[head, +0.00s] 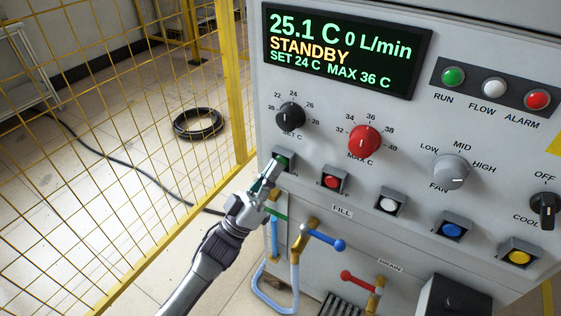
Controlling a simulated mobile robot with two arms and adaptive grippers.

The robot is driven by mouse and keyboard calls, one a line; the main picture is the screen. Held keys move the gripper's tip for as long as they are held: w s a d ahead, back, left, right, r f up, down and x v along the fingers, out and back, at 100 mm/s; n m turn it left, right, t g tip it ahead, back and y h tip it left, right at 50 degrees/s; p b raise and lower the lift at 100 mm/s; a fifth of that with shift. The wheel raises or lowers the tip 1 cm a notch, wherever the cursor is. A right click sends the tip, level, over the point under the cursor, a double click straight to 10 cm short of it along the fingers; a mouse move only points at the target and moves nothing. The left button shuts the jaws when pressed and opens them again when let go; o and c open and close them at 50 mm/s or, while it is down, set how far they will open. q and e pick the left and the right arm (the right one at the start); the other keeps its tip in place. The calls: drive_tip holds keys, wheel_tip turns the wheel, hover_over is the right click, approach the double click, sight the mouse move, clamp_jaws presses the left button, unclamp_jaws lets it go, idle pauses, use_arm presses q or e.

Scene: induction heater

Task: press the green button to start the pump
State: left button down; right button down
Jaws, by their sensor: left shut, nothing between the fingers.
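The green button (285,158) sits in a grey square housing at the left end of the button row on the machine's front panel. My left gripper (276,165) is shut and empty, with its fingertips at the lower left part of the green button. The fingers hide part of the button, and I cannot tell whether they touch it. The display (345,48) reads 25.1 C, 0 L/min, STANDBY, SET 24 C, MAX 36 C. My right gripper is not in view.
A red button (332,181) is just right of the green one, followed by white, blue and yellow buttons. A black knob (290,116) and red knob (364,141) are above. A blue-handled valve (325,238) is below. Yellow mesh fencing (120,130) stands left.

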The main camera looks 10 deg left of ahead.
use_arm(q)
drive_tip(key=shift+w+d, duration=0.1)
drive_tip(key=shift+w, duration=0.2)
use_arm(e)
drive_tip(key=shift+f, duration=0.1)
use_arm(q)
drive_tip(key=shift+s, duration=0.15)
idle(0.4)
drive_tip(key=shift+s+a+p, duration=0.3)
drive_tip(key=shift+s+p, duration=0.1)
drive_tip(key=shift+s, duration=0.3)
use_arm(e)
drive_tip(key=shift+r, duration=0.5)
